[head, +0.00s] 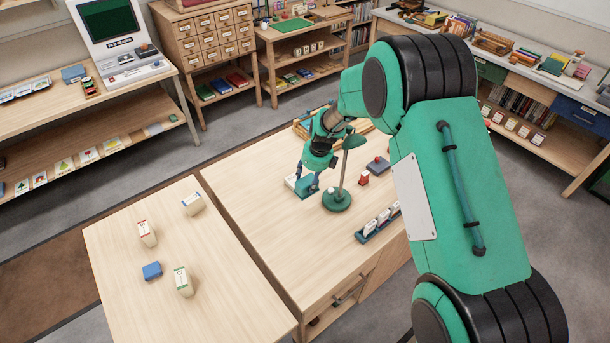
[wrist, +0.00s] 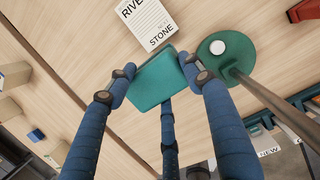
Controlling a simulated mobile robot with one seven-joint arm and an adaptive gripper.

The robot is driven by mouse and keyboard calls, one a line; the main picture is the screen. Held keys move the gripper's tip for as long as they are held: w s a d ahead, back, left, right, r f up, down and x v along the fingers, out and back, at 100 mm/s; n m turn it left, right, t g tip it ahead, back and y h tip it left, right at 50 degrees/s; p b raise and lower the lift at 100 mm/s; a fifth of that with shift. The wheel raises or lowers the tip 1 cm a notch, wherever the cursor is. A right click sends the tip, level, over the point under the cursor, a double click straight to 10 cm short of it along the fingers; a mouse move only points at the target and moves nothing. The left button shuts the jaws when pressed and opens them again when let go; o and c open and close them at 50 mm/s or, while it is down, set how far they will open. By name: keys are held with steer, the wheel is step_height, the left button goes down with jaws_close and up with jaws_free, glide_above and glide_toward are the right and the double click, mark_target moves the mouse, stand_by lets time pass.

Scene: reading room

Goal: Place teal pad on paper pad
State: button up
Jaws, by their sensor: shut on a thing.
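The teal pad (wrist: 158,82) is a flat teal slab held between the blue fingers of my gripper (wrist: 157,70). My gripper (head: 308,184) is low over the left part of the central table in the head view, with the teal pad (head: 304,192) at its fingertips. The paper pad (wrist: 146,22) is white with printed words, "STONE" among them. It lies just beyond the teal pad's far edge in the wrist view, and most of its face is uncovered. In the head view a sliver of the paper pad (head: 291,181) shows left of the fingers. I cannot tell the teal pad's height.
A green lamp (head: 337,200) stands close to the right of my gripper; its round base also shows in the wrist view (wrist: 212,58). A blue card rack (head: 378,222) and a red object (head: 364,178) are farther right. The table (head: 245,205) is clear toward the left.

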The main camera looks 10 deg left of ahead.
steer(key=w+a, duration=0.2)
steer(key=w, duration=0.4)
steer(key=shift+w+a+f, duration=0.2)
steer(key=shift+f, duration=0.1)
steer(key=shift+s+d+b+x, duration=0.15)
steer(key=shift+b+x, duration=0.1)
steer(key=shift+x, duration=0.6)
steer(key=shift+s+d+b+x, duration=0.15)
steer(key=shift+b+x, duration=0.1)
steer(key=shift+x, duration=0.6)
steer(key=shift+f, duration=0.15)
steer(key=o, duration=1.8)
